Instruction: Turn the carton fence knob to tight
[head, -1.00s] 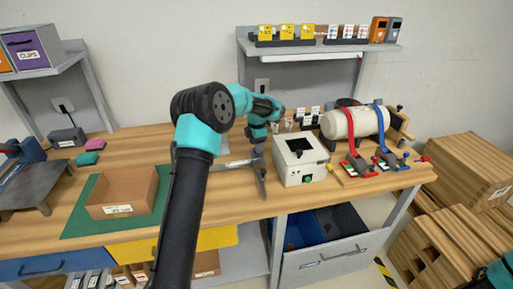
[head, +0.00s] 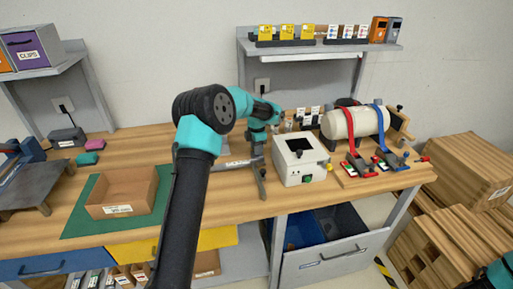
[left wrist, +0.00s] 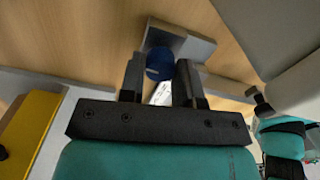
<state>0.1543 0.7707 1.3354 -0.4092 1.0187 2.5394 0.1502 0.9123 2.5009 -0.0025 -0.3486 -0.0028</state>
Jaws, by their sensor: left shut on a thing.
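The blue fence knob (left wrist: 159,63) sits between the two dark fingers of my left gripper (left wrist: 160,82) in the left wrist view. The gripper is shut on it. The grey metal carton fence (left wrist: 190,46) shows behind the knob. In the head view my left gripper (head: 257,151) is over the grey fence (head: 262,184) on the workbench, left of the white box, and the knob is hidden there. A white label (left wrist: 161,94) shows partly between the fingers; its text and the knob's setting cannot be read. My right gripper is out of view.
A white box with a dark top opening (head: 300,164) stands close right of the fence. An open carton (head: 124,196) sits on a green mat (head: 88,222) to the left. A tank with red and blue straps (head: 352,122) is at the right.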

